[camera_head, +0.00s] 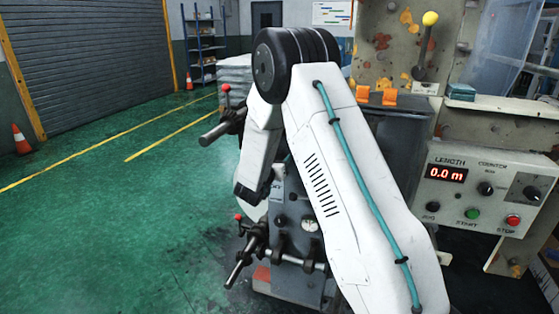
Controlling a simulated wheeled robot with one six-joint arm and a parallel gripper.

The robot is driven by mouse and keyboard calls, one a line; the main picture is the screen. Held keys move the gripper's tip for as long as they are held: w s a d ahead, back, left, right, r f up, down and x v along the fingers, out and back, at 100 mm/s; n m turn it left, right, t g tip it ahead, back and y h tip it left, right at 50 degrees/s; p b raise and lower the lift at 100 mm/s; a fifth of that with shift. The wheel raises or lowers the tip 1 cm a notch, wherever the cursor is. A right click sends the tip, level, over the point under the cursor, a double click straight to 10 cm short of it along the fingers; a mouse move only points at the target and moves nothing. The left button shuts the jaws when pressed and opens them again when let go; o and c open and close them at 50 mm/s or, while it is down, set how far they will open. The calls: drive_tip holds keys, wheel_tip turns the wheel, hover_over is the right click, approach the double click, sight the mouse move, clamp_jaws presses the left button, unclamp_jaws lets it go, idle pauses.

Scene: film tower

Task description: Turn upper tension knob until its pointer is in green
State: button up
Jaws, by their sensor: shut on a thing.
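The grey machine panel (290,245) stands behind my arm, and much of it is hidden. A small black knob (281,220) and a round pale dial (310,225) show on it; I cannot tell whether either belongs to the upper tension knob. No pointer or green zone can be made out. My white forearm comes down to a dark wrist part near the upper left of this panel. My gripper's fingers are hidden behind my own arm, so what they touch cannot be seen.
Roller shafts with red-tipped levers (226,88) jut left, with another shaft (238,272) lower down. A length counter box (488,190) reading 0.0 m stands right. A yellow-knobbed lever (430,19) is behind. The green floor at left is clear except for cones (21,140).

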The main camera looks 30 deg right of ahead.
drive_tip(key=m, duration=0.5)
drive_tip(key=m+y, duration=0.1)
drive_tip(key=m, duration=0.4)
drive_tip(key=shift+s+d+m, duration=0.1)
drive_tip(key=shift+m, duration=0.2)
drive_tip(key=m, duration=0.5)
drive_tip(key=shift+y, duration=0.3)
drive_tip(key=m, duration=0.4)
drive_tip(key=shift+f+t, duration=0.1)
drive_tip(key=shift+t, duration=0.3)
drive_tip(key=shift+m, duration=0.4)
drive_tip(key=o, duration=1)
drive_tip(key=shift+c, duration=0.2)
